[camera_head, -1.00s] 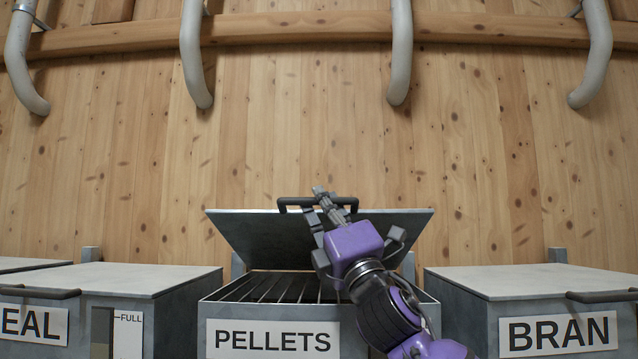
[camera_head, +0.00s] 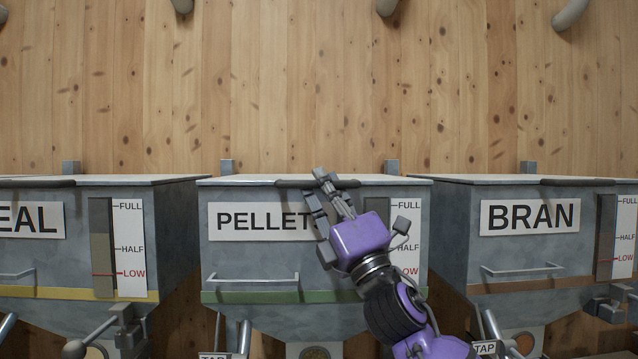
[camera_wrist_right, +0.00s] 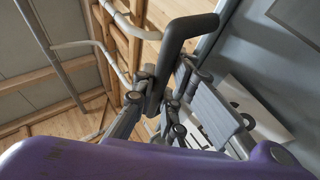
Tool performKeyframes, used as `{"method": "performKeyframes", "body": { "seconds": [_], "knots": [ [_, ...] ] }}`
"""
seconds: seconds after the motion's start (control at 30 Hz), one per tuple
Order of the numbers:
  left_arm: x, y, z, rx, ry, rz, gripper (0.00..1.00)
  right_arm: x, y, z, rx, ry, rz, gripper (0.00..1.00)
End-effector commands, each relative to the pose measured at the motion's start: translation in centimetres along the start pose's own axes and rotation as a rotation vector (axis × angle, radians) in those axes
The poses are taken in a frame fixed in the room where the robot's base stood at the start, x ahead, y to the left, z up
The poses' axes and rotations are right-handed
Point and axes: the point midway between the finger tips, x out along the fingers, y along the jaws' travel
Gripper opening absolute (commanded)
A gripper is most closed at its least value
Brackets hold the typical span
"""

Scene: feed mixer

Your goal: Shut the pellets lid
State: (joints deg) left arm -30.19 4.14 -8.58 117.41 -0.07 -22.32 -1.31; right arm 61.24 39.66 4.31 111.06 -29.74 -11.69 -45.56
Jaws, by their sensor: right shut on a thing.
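The pellets bin (camera_head: 222,265) is a grey metal hopper in the middle of the head view, with a white PELLETS label (camera_head: 255,221). Its grey lid (camera_head: 235,179) lies flat across the top of the bin, seen almost edge-on; I see no gap under it. The dark lid handle (camera_head: 292,183) is at the front edge. My right gripper (camera_head: 329,184) is shut on this handle and covers the end of the label. The right wrist view shows the dark handle (camera_wrist_right: 182,42) between the fingers. My left gripper is not in view.
The meal bin (camera_head: 75,228) stands close on the left and the bran bin (camera_head: 545,250) close on the right, both with flat lids. A wooden wall (camera_head: 300,90) is behind. Pipe ends (camera_head: 570,14) hang above. Bars and tap levers (camera_head: 100,330) stick out below.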

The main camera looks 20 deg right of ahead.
Motion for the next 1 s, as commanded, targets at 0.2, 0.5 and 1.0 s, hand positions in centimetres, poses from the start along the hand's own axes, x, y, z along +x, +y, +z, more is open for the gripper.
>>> {"method": "performKeyframes", "body": {
  "seconds": [0.2, 0.5, 1.0],
  "knots": [
    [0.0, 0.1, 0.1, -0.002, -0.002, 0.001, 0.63, -0.4, -0.8, -0.6, 0.010, 0.009, -0.014, 0.00],
    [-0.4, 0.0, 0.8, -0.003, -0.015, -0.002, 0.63, -0.4, -0.8, -0.5, 0.006, 0.006, -0.014, 0.20],
    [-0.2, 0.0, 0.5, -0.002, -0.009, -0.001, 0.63, -6.9, -0.7, -0.4, 0.008, 0.005, -0.016, 0.20]
  ]
}}
